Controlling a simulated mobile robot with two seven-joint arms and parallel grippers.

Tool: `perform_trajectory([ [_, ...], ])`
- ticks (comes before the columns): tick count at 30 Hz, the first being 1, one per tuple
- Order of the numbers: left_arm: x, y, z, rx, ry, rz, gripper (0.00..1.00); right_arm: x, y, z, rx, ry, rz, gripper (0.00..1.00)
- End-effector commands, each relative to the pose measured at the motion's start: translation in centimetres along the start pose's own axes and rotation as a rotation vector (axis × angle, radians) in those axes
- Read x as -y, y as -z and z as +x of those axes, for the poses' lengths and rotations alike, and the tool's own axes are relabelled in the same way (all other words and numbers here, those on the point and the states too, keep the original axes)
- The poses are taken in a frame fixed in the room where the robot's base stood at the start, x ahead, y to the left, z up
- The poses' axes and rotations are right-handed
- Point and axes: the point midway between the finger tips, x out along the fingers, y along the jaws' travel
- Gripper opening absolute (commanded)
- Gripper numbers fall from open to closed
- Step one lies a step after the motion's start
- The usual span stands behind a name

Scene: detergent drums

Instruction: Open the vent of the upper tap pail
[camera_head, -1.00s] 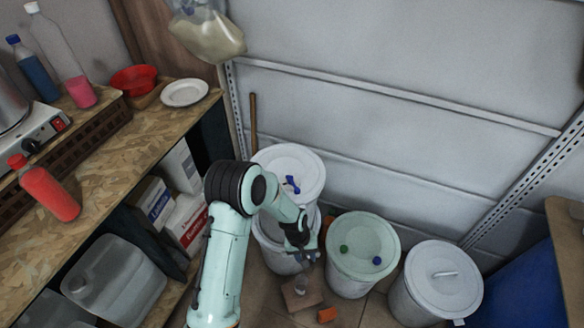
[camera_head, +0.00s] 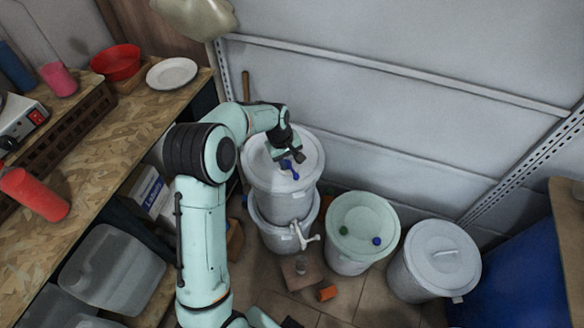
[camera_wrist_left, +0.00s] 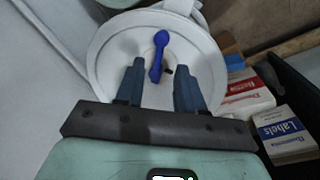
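The upper tap pail (camera_head: 288,207) is white and lidded, stacked on a lower white pail (camera_head: 272,238) with a white tap (camera_head: 304,237) at its front. A blue vent (camera_head: 287,164) sits on the upper lid; in the left wrist view the vent (camera_wrist_left: 161,40) is a long blue lever with rounded ends. My left gripper (camera_head: 293,157) is just over that lid, close to the vent. In the left wrist view its two fingers (camera_wrist_left: 159,82) are apart, with the vent's near end showing between them and no visible grip.
A pale green-lidded pail (camera_head: 350,264) with green and blue knobs stands to the right, then a grey lidded bin (camera_head: 441,262). An orange block (camera_head: 327,293) lies on the floor. The workbench (camera_head: 100,140) is at left; the wall is close behind the pails.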

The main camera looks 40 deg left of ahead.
Motion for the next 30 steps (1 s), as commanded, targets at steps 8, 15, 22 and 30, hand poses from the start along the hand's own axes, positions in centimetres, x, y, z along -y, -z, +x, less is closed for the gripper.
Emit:
perform_trajectory([
  [8,0.0,0.0,4.3,0.001,0.000,0.000,0.38,0.1,0.0,-0.1,-0.001,0.000,-0.001,1.00],
  [15,0.0,0.0,5.2,-0.001,-0.001,0.000,0.38,0.1,0.0,-0.1,-0.001,0.000,-0.001,1.00],
  [22,-0.1,0.0,5.2,-0.001,-0.001,0.001,0.25,0.1,0.0,-0.1,-0.001,0.000,-0.001,1.00],
  [30,0.0,0.0,5.2,0.002,-0.001,0.009,0.00,0.0,0.0,0.0,-0.001,0.000,-0.001,1.00],
])
